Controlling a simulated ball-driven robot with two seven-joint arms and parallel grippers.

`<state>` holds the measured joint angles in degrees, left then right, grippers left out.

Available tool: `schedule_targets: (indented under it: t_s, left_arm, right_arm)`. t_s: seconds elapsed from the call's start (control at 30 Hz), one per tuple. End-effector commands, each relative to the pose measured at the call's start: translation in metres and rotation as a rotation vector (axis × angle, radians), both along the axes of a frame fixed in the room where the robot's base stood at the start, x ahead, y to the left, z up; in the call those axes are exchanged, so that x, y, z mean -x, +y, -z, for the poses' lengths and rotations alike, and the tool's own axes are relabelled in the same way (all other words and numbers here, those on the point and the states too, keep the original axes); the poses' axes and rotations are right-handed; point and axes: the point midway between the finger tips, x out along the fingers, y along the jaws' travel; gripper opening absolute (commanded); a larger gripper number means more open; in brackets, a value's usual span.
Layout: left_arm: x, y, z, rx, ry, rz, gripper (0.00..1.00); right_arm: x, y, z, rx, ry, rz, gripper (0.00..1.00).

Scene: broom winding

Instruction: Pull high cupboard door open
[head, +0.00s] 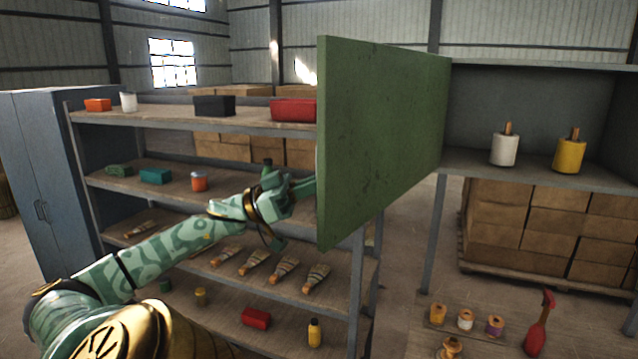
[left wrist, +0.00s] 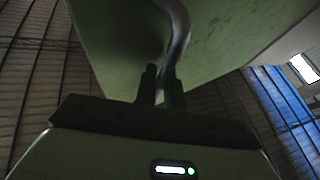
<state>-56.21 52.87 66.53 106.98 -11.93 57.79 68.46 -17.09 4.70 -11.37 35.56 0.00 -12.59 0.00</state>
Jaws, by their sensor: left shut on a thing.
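The green cupboard door (head: 380,130) stands swung open, jutting out from the left side of the high cupboard (head: 470,110). The cupboard's inside is exposed. In the left wrist view the green door (left wrist: 235,40) fills the top, with a curved metal handle (left wrist: 180,35) on it. My left gripper (left wrist: 160,88) is shut on the handle's lower part. In the head view my left gripper (head: 303,187) reaches the door's free edge from the left; its fingertips and the handle are hidden behind the door. My right gripper is in neither view.
A white spool (head: 504,149) and a yellow spool (head: 570,154) stand in the cupboard. A shelf rack (head: 200,120) with boxes and brushes stands behind my left arm. Stacked cartons (head: 550,225) stand behind.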

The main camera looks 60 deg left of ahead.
Motion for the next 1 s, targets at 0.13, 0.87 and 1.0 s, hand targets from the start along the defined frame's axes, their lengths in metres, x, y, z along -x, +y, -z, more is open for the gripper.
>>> schedule_targets:
  t_s: [0.13, 0.87, 1.0]
  left_arm:
    - [0.0, 0.0, 0.0, 0.001, 0.0, 0.0, 0.32]
    - [0.071, 0.047, 0.041, 0.001, 0.001, -0.006, 0.32]
    - [0.098, 0.064, 0.053, 0.002, 0.0, -0.004, 0.32]
  right_arm:
    - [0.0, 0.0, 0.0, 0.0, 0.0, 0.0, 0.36]
    - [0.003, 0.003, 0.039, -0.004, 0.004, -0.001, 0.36]
    - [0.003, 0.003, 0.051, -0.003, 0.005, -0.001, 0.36]
